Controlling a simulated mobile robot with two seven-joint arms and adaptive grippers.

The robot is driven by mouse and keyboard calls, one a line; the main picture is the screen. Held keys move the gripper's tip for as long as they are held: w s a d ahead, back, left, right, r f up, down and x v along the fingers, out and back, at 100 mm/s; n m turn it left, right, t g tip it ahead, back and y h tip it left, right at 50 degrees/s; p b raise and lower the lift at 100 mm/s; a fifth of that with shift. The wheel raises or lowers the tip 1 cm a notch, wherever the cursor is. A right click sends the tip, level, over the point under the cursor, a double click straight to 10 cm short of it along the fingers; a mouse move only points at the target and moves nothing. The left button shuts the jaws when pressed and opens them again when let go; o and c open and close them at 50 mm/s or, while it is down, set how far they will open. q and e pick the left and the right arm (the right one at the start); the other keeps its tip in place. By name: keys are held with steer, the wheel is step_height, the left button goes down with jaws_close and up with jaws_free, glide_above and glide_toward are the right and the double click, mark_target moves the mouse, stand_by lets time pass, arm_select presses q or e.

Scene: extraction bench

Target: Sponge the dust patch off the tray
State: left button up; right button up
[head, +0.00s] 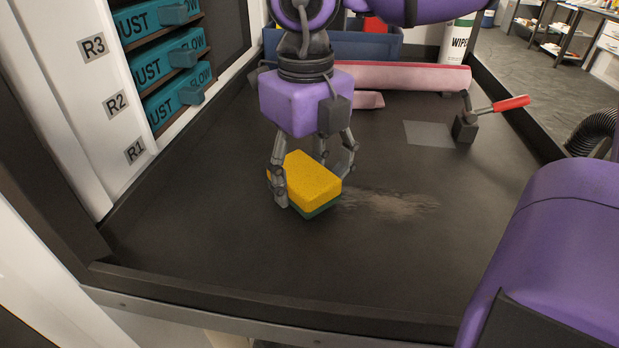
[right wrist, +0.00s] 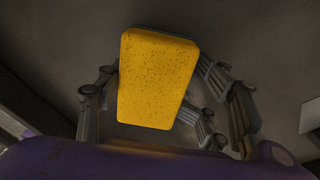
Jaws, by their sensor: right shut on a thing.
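A yellow sponge (head: 312,180) with a green underside is in the head view, low over the dark tray (head: 200,240). I cannot tell whether it touches the tray surface. My right gripper (head: 311,176) points down and is shut on the sponge, fingers on either side of it. The sponge's yellow face (right wrist: 155,80) also shows between the fingers in the right wrist view. A pale brown dust patch (head: 395,204) lies on the tray just right of the sponge; its left end meets the sponge's edge in the picture. My left gripper is not in view.
A red-handled clamp (head: 466,125) sits by a grey plate (head: 428,134) at the right. Teal boxes (head: 175,97) fill a rack at the left. The tray's front is clear.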

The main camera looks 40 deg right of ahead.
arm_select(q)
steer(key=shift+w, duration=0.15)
arm_select(e)
steer(key=shift+r, duration=0.1)
steer(key=shift+r, duration=0.5)
step_height(320, 180, up, 4)
steer(key=shift+r+p, duration=0.15)
steer(key=shift+p, duration=1)
steer(key=shift+c, duration=0.2)
steer(key=shift+r, duration=0.25)
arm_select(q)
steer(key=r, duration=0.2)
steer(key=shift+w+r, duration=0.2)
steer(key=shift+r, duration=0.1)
arm_select(e)
steer(key=shift+r+p, duration=0.6)
steer(key=shift+r, duration=1)
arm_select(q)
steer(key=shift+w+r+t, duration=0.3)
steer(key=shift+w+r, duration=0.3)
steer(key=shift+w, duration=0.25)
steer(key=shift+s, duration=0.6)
arm_select(e)
steer(key=shift+f, duration=0.1)
